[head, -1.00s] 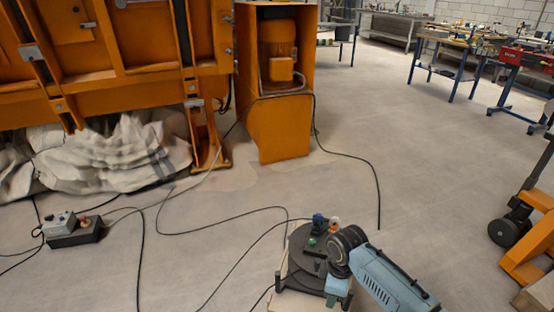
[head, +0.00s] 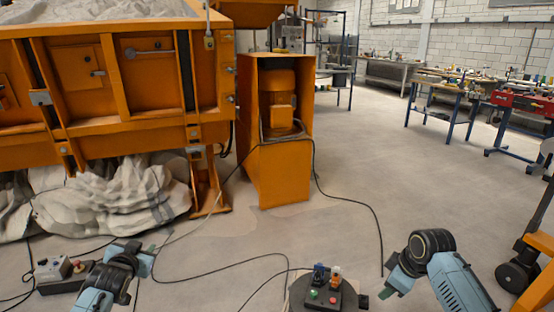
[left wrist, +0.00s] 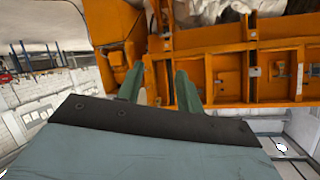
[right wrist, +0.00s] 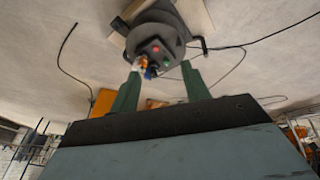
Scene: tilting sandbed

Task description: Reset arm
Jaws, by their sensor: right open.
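My left gripper (head: 148,250) is at the lower left of the head view, over the floor and in front of the orange machine (head: 150,80). In the left wrist view its two green fingers (left wrist: 158,82) stand apart with nothing clearly held, and the orange machine shows beyond them. My right gripper (head: 386,288) is at the lower right of the head view, to the right of the button box (head: 322,295). In the right wrist view its green fingers (right wrist: 158,82) are spread and empty, with the round stand (right wrist: 158,28) beyond them.
The button box rests on the dark round stand, cut off by the head view's lower edge. A grey-and-black control box (head: 60,272) lies at lower left. Black cables cross the floor. An orange wheeled frame (head: 538,268) is at right. The middle floor (head: 400,170) is mostly clear.

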